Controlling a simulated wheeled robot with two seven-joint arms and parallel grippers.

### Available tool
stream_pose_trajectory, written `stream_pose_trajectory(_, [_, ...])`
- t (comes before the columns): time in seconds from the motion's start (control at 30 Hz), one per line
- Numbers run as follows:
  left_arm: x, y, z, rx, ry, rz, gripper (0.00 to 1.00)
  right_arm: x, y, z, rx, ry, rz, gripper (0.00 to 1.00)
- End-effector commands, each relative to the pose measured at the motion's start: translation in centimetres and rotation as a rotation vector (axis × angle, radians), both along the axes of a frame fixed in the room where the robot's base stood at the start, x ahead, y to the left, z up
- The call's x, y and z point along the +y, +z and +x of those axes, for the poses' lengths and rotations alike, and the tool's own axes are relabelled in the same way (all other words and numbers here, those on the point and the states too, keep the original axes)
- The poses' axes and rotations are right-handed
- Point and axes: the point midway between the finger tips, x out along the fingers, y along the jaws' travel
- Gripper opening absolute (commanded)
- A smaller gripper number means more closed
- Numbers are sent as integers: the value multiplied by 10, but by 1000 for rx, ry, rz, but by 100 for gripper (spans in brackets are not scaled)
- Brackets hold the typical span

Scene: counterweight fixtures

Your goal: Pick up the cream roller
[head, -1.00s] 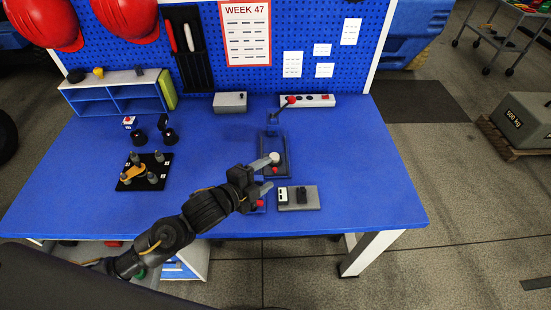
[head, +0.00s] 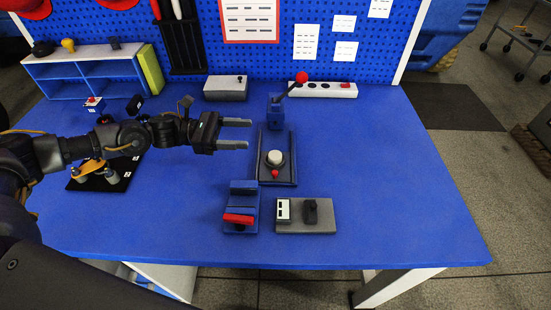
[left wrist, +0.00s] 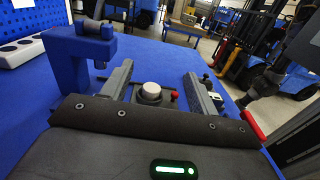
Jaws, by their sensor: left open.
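The cream roller (head: 275,157) is a short, pale, round piece on a dark tray-like fixture (head: 289,178) on the blue table. It also shows in the left wrist view (left wrist: 151,91), between the two fingers in the picture. My left gripper (head: 249,133) is open and empty, to the left of the roller in the head view, its fingers pointing right towards the fixture. I see no contact with the roller. The left wrist view shows the open fingers (left wrist: 159,72) too. My right gripper is not in view.
A blue lever post with a red knob (head: 302,78) stands behind the fixture. A small red knob (head: 275,174) sits just in front of the roller. A red-handled blue device (head: 239,219) and a grey block (head: 318,216) lie nearer. The table's right side is clear.

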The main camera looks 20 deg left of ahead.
Motion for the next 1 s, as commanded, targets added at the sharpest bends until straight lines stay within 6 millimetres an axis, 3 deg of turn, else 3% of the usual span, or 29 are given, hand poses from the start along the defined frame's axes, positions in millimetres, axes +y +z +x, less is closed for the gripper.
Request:
stream_pose_trajectory(0.43, [0, -78, -1, 6, 3, 0, 60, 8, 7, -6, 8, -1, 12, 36])
stream_pose_trajectory(0.77, [-14, -76, 2, 4, 3, -2, 60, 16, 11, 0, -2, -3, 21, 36])
stream_pose_trajectory(1.0, [-50, -73, 10, 4, 0, -3, 60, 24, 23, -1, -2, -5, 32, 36])
